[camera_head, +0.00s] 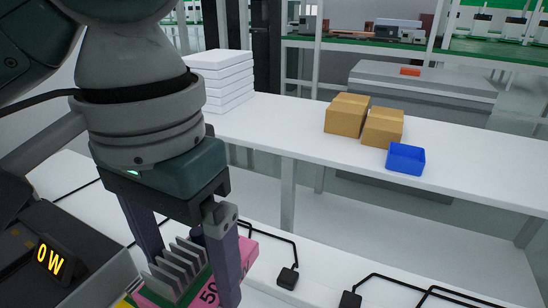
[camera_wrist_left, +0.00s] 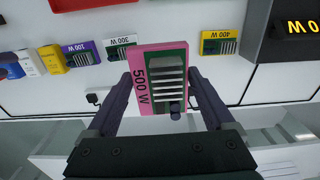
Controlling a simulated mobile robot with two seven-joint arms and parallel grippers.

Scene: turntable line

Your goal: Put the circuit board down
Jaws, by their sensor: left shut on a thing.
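The circuit board (camera_head: 207,291) has a pink base marked 500 W, a green face, grey fins and a dark round part. My left gripper (camera_head: 190,262) is shut on it, with one finger on each side. In the left wrist view the board (camera_wrist_left: 143,98) sits between the fingertips of the left gripper (camera_wrist_left: 162,92), its label facing the camera. The head view cuts off its lower part at the bottom edge. I cannot tell whether it touches the surface below. My right gripper is in neither view.
A dark device with a 0 W display (camera_head: 50,260) stands at lower left. The left wrist view shows boards marked 100 W (camera_wrist_left: 82,56), 300 W (camera_wrist_left: 120,48) and 400 W (camera_wrist_left: 220,44). Black cables cross the white bench. A back table holds cartons (camera_head: 345,117) and a blue bin (camera_head: 405,160).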

